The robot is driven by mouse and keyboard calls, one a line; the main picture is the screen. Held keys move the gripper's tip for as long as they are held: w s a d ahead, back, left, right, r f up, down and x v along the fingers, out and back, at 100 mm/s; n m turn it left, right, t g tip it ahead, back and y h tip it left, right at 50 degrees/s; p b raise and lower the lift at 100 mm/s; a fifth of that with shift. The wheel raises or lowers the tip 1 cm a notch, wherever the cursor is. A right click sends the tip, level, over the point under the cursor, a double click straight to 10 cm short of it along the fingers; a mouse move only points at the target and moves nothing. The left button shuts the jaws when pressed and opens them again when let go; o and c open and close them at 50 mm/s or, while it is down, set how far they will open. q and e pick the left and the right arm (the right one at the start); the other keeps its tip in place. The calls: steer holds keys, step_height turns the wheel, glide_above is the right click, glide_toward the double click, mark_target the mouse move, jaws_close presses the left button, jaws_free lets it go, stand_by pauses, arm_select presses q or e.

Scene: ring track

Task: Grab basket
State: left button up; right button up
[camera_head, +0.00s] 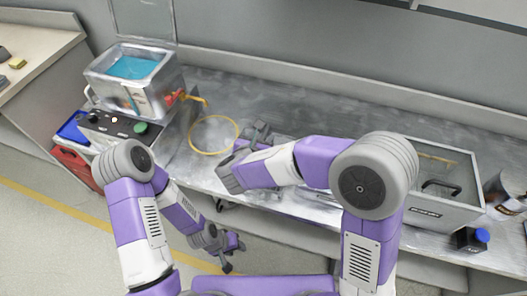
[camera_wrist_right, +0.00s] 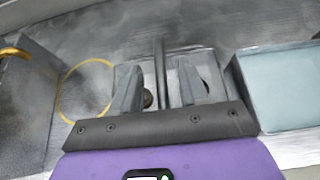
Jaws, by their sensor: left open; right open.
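I cannot clearly make out a basket. A grey metal object (camera_wrist_right: 161,95) with a thin upright bar lies under my right gripper (camera_wrist_right: 160,72), and the bar shows between the fingers in the right wrist view. My right gripper (camera_head: 262,134) is open over the bench in the head view, and its arm hides most of that object. Whether the fingers touch the bar I cannot tell. My left gripper (camera_head: 233,252) is open and empty, low in front of the bench and away from things.
A metal tank (camera_head: 135,85) with blue liquid stands at the left. A yellow ring (camera_head: 194,137) lies on the metal bench (camera_head: 260,92). A grey box (camera_head: 440,205) with a black handle stands at the right, beside a dark bottle (camera_head: 467,240) with a blue cap.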

jaws_close()
stand_by(1.3)
